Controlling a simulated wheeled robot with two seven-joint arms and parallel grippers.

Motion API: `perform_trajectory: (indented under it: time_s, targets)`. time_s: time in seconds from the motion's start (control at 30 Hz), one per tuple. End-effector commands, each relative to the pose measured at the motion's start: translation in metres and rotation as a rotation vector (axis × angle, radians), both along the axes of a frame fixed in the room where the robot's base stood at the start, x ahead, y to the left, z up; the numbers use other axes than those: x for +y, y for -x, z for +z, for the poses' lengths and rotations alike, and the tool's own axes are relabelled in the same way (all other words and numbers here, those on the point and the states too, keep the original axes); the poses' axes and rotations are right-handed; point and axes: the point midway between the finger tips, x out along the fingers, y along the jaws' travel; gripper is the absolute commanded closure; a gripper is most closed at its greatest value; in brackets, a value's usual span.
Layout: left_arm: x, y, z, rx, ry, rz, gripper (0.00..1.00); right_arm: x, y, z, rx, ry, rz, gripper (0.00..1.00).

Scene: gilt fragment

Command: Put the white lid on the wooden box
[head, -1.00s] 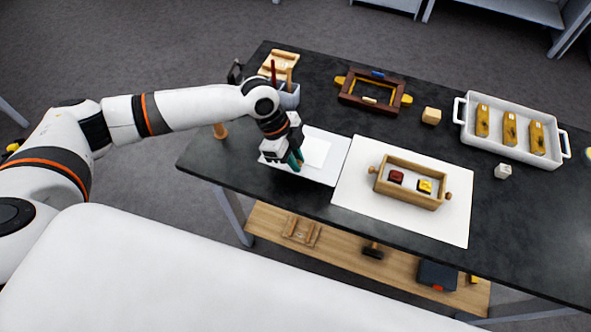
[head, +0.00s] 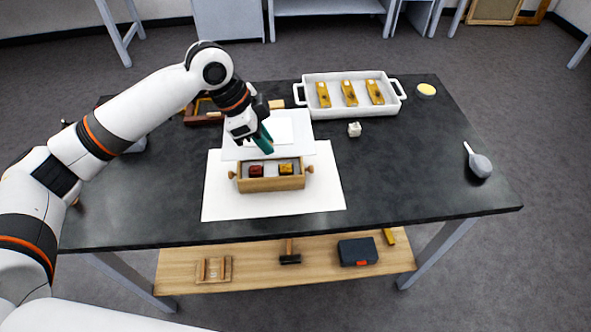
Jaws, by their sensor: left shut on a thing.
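The wooden box (head: 272,184) has a round knob at each end and stands open on a white sheet (head: 325,195). A red block (head: 256,170) and a yellow block (head: 286,168) are inside. My right gripper is out of view.
A white tray (head: 394,88) with several yellow pieces stands behind, with a small white block (head: 354,129) near it. A dark wooden frame (head: 203,117) is partly hidden behind my arm. A grey scoop-like object (head: 479,164) lies right. The table right of the sheet is mostly clear.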

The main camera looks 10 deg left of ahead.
Motion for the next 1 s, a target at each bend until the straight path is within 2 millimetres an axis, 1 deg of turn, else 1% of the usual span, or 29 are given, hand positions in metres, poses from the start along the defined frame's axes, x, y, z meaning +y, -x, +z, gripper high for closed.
perform_trajectory:
  time_s: [0.03,0.1,0.23,0.47,0.67,1.0]
  targets:
    - [0.001,0.001,-0.009,0.006,-0.001,0.003,1.00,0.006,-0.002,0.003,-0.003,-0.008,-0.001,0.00]
    - [0.001,0.001,-0.022,0.006,-0.002,0.003,1.00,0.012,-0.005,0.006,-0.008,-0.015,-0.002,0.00]
    - [0.001,0.001,-0.044,0.005,-0.002,0.003,1.00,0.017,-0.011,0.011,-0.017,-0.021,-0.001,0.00]
    - [0.001,0.001,-0.064,0.003,-0.002,0.001,1.00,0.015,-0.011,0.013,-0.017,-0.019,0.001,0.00]
    - [0.001,0.001,-0.091,0.003,-0.002,0.001,1.00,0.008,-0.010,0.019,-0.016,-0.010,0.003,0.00]
    - [0.000,0.001,-0.096,0.001,-0.001,0.001,1.00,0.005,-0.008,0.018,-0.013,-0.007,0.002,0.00]
